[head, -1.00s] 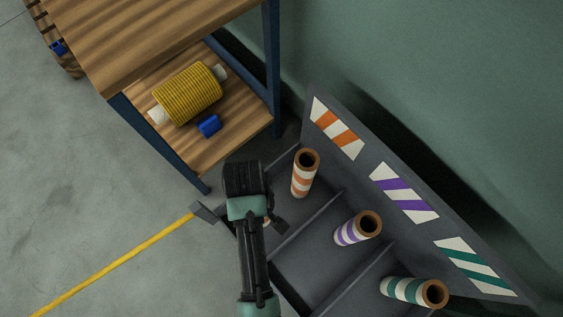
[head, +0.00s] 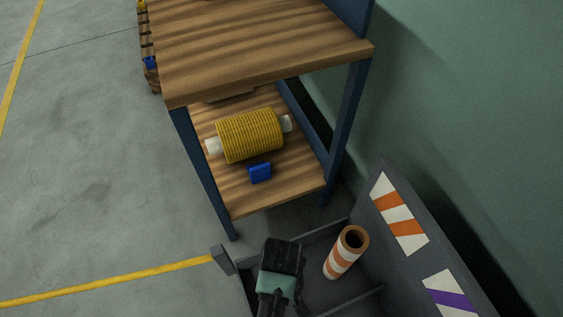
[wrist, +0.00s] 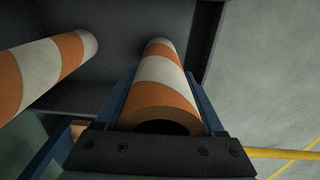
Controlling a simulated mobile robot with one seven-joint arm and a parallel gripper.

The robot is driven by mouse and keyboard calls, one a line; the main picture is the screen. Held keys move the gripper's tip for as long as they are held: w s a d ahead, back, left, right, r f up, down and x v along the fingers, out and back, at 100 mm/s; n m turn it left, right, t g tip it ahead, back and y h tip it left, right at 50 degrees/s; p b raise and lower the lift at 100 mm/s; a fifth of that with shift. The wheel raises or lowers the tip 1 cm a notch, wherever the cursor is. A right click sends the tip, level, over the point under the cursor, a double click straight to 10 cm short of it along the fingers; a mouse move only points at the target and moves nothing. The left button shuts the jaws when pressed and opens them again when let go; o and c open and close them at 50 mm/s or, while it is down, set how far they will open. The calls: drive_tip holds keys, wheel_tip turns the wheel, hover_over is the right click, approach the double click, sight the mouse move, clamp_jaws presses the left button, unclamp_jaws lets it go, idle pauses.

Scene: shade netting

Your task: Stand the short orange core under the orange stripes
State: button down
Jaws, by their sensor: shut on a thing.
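A core with orange and white bands (head: 346,252) stands in the bay of the grey rack below the orange-striped sign (head: 400,214). It also shows at the left of the wrist view (wrist: 45,72). My gripper (wrist: 160,92) is shut on a second orange-and-white core (wrist: 160,75), its open brown end toward the wrist camera. The held core is beside the standing one, apart from it, over or in the same bay; I cannot tell whether its far end touches the floor. In the head view my gripper (head: 279,262) hides the held core.
A purple-striped sign (head: 450,296) marks the bay to the right, behind a low divider (head: 350,300). A wooden bench (head: 260,45) stands behind, with a yellow spool (head: 250,136) and blue block (head: 260,173) on its lower shelf. Open floor lies left, with a yellow line (head: 110,284).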

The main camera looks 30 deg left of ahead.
drive_tip(key=shift+f, duration=0.7)
drive_tip(key=shift+f, duration=0.1)
unclamp_jaws()
wheel_tip(320, 180, up, 12)
drive_tip(key=p, duration=0.6)
